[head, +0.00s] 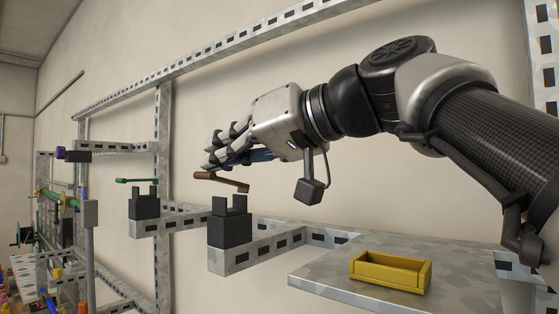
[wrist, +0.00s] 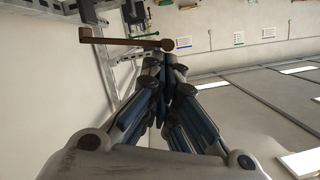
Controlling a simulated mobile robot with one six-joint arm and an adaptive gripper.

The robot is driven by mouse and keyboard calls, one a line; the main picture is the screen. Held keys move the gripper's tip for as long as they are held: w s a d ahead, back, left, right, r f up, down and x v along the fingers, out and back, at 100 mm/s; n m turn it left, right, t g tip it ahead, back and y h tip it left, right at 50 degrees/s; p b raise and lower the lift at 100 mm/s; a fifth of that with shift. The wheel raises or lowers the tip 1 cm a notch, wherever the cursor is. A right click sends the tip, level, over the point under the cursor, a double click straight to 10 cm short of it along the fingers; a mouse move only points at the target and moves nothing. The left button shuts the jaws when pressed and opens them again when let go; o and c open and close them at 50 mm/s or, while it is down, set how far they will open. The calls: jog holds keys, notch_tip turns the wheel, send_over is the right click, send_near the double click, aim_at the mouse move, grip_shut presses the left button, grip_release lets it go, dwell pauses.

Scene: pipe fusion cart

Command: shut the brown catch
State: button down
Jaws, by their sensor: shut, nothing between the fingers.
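The brown catch (head: 222,180) is a thin bar with a thicker knob at one end. In the head view it shows just above a dark U-shaped bracket (head: 230,226), nearly level with a slight tilt; I cannot tell whether it touches the bracket. In the wrist view the brown catch (wrist: 125,41) lies across the top, just past my fingertips. My gripper (head: 208,152) is shut and empty, beside and slightly above the catch's left end. In the wrist view my gripper (wrist: 166,64) has its fingertips close to the knob end; contact is unclear.
A green catch (head: 137,181) shows by another dark bracket (head: 144,207) to the left. A purple-ended part (head: 62,153) is farther left. A yellow tray (head: 390,272) stands on a grey shelf (head: 325,284) at lower right. Perforated metal rails (head: 165,150) run along the wall.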

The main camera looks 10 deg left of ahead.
jog(key=shift+s+a+f+n+t+h+b, duration=0.2)
jog(key=shift+s+f+n+b, duration=0.1)
jog(key=shift+f+n+b, duration=0.15)
jog(key=shift+s+a+f+n+t+h+b, duration=0.15)
jog(key=shift+s+f+n+b, duration=0.15)
jog(key=shift+n+b, duration=0.25)
